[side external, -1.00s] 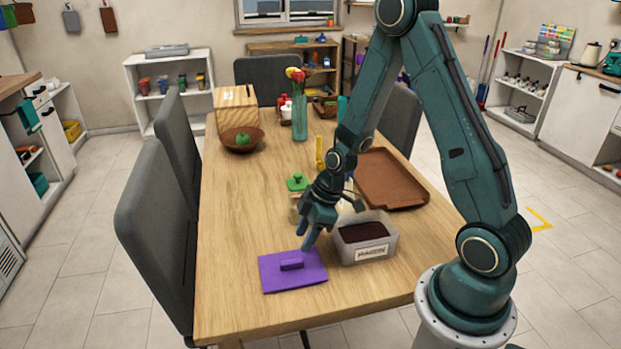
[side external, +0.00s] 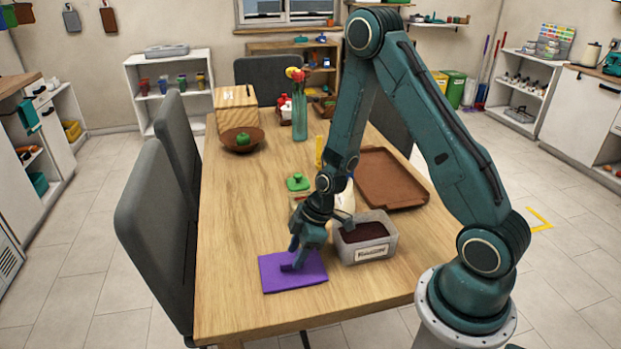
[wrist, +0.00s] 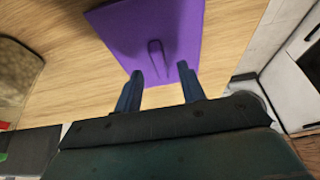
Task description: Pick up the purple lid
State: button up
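The purple lid (side external: 306,278) lies flat on the table near its front left, beside the grey container. It is a rectangular slab with a raised bar handle (wrist: 156,55) on top. My gripper (side external: 297,254) is right over the lid, low at the handle and partly hiding it. In the wrist view, the two fingers of my gripper (wrist: 159,72) are apart, with the handle lying in line with the gap between them. I cannot tell whether a finger touches the lid. Nothing is held.
A grey labelled container (side external: 388,246) with dark contents stands just right of the lid. A brown tray (side external: 391,181), a green lid (side external: 298,182) and a wooden bowl (side external: 236,145) are farther back. Bare table (side external: 235,225) lies left of the lid. Grey chairs (side external: 150,235) line the left edge.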

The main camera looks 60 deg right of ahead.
jog(key=shift+x, duration=1.25)
grip_shut()
